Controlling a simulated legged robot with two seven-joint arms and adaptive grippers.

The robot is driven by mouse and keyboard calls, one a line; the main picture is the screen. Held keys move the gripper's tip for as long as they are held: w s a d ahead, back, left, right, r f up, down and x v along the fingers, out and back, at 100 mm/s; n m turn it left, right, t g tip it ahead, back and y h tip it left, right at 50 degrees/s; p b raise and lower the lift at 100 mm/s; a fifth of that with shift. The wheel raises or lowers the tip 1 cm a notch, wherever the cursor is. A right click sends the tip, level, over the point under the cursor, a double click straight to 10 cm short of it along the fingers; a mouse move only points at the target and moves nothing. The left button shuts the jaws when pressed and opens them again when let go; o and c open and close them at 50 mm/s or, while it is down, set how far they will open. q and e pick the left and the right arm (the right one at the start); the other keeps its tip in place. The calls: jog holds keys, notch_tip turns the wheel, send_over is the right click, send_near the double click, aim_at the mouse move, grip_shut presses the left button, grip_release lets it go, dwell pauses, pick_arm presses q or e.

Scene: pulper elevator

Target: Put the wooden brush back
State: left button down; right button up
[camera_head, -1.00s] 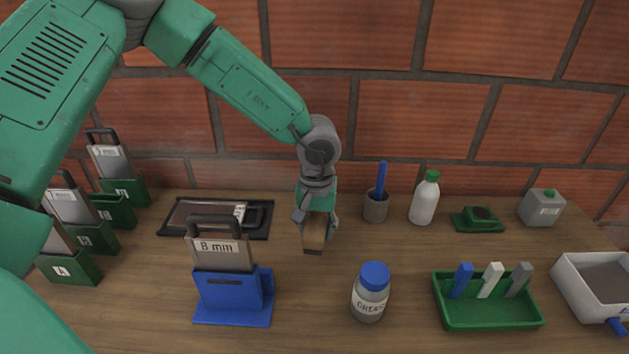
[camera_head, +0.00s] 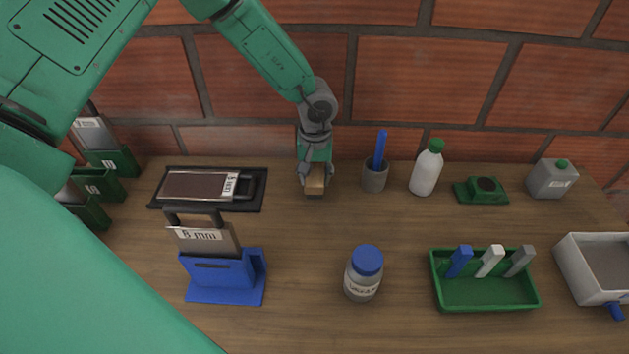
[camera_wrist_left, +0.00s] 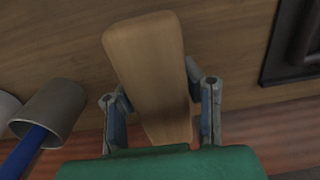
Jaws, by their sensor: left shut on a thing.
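The wooden brush (camera_head: 315,186) is a light-brown block between the fingers of my left gripper (camera_head: 315,182), near the back of the table. In the left wrist view the brush (camera_wrist_left: 150,70) lies lengthwise between the two grey fingers (camera_wrist_left: 158,108), which are shut on it. Its bristles are not visible. I cannot tell whether it touches the table. My right gripper is not in view.
A grey cup with a blue stick (camera_head: 374,177) stands just right of the gripper; a black tray with a screen plate (camera_head: 207,207) lies left. A white bottle (camera_head: 426,170), grease jar (camera_head: 363,273), blue stand (camera_head: 225,277) and green tray (camera_head: 485,294) stand around. The middle table is clear.

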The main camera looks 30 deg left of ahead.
aim_at(314, 168)
pick_arm(q)
notch_tip(314, 168, down, 2)
jog(key=shift+a+f, duration=0.15)
jog(key=shift+a, duration=0.25)
jog(key=c, duration=1.1)
grip_release()
jog(key=shift+a+f, duration=0.1)
jog(key=shift+a, duration=0.05)
jog(key=shift+o, duration=0.2)
jog(key=shift+d, duration=0.35)
jog(key=shift+d+r, duration=0.1)
jog(key=shift+r, duration=0.2)
jog(key=r, duration=1)
jog(key=shift+a+r, duration=0.15)
jog(key=shift+a, duration=0.2)
jog(key=shift+d+r, duration=0.1)
jog(key=shift+r, duration=0.55)
jog(key=shift+d+r, duration=0.15)
jog(key=shift+d, duration=0.05)
jog(key=shift+a, duration=0.2)
